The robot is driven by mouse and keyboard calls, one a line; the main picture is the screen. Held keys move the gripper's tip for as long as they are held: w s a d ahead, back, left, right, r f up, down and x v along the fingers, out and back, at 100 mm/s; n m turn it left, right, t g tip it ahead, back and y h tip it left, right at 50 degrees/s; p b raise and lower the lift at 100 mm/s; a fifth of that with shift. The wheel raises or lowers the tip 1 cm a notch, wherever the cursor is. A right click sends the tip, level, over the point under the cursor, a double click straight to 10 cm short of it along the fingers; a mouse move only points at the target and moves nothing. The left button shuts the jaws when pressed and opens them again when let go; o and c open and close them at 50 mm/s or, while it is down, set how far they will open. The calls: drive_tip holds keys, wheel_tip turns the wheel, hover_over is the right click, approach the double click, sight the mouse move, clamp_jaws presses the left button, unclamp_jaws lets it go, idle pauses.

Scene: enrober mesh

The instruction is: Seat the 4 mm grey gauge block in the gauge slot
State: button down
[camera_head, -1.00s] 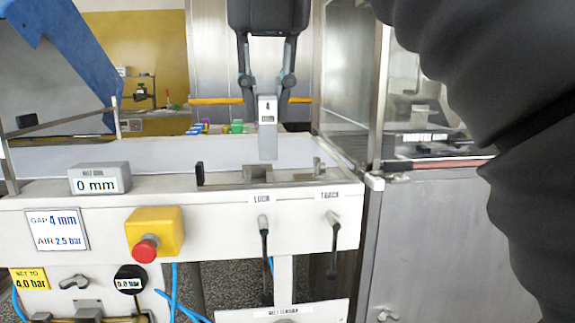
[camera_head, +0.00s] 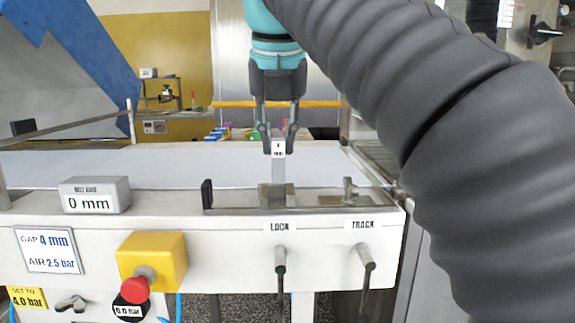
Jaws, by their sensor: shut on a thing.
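My gripper (camera_head: 278,150) points down with its fingers shut on the grey gauge block (camera_head: 278,172). The block is upright and carries a white label marked 4. Its lower end meets the top of the small metal slot fixture (camera_head: 272,197) on the machine's front rail. I cannot tell how deep the block's lower end sits in the gauge slot, as the fixture's front hides it.
A "0 mm" readout (camera_head: 95,195) stands left on the rail. A black post (camera_head: 207,194) and a metal clamp (camera_head: 348,193) flank the fixture. The LOCK lever (camera_head: 280,265) and TRACK lever (camera_head: 366,260) hang below, right of a red stop button (camera_head: 136,289).

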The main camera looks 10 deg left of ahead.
sight(277, 166)
drive_tip(key=shift+w+a+f, duration=0.3)
drive_tip(key=shift+w+f, duration=0.05)
drive_tip(key=shift+w, duration=0.15)
drive_tip(key=shift+f, duration=0.2)
drive_tip(key=shift+f+b, duration=0.55)
drive_tip(key=shift+f, duration=1.25)
drive_tip(key=shift+f, duration=0.2)
drive_tip(key=c, duration=1.1)
unclamp_jaws()
drive_tip(key=shift+o, duration=0.2)
drive_tip(key=shift+r, duration=0.1)
drive_tip(key=shift+p+v, duration=0.55)
drive_tip(key=shift+v, duration=3.3)
